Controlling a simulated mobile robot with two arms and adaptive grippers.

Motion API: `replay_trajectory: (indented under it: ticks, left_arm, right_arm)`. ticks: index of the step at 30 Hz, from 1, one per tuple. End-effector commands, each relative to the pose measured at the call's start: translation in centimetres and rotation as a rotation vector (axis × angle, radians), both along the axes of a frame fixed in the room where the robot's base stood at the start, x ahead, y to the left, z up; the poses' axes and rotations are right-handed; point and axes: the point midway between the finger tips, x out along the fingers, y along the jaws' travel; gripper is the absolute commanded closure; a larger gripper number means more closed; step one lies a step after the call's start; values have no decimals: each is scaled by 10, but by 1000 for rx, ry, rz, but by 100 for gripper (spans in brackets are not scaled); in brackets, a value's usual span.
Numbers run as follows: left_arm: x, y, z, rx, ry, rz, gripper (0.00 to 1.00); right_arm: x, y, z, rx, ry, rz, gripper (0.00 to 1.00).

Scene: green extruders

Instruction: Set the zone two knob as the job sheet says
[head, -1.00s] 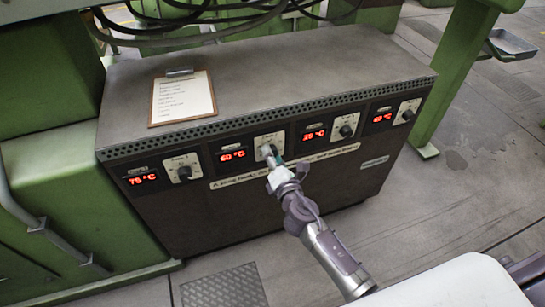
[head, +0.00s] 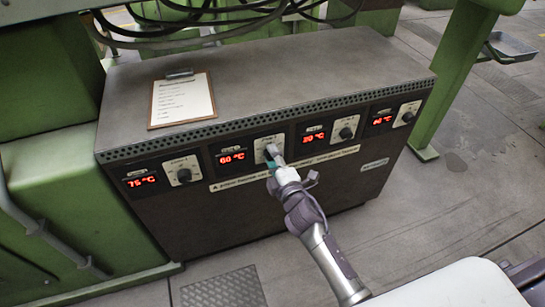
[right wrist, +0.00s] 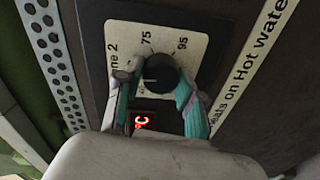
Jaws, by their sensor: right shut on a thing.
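The zone two knob (right wrist: 160,74) is black and round, on a white dial plate (right wrist: 128,36) marked "75" and "95" in the right wrist view. My right gripper (right wrist: 158,88) is shut on it, one teal-padded finger on each side. In the head view my right gripper (head: 272,158) reaches the second panel from the left and partly hides the knob. The zone two display (head: 232,158) reads 60 °C. The job sheet (head: 182,100) lies on a clipboard on top of the cabinet; its writing is too small to read. My left gripper is not in view.
Other knobs sit on the same cabinet front (head: 330,185): one at left (head: 184,175) beside a 75 °C display, and two at right (head: 346,133), (head: 408,116). A green machine stands at left and a green post (head: 452,70) at right. Black hoses hang above.

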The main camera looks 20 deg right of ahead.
Motion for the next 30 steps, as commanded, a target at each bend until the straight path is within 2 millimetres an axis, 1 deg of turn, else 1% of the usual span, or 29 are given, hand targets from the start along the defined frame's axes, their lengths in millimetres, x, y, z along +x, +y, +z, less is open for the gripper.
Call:
replay_trajectory:
  ticks: [4, 12, 19, 20, 24, 30]
  left_arm:
    - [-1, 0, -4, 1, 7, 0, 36]
    - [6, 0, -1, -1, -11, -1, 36]
    - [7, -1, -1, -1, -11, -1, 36]
    - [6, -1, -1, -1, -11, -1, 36]
    - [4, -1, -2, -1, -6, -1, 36]
    - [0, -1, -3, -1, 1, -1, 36]
  right_arm:
    - [0, 0, 0, 38, 2, 0, 97]
    - [0, 0, -1, 56, 3, 0, 97]
    - [0, 0, -1, 55, 4, -1, 97]
    - [0, 0, -1, 54, 4, -1, 60]
    - [0, 0, -1, 54, 3, -1, 37]
    - [0, 0, 0, 53, 3, 0, 36]
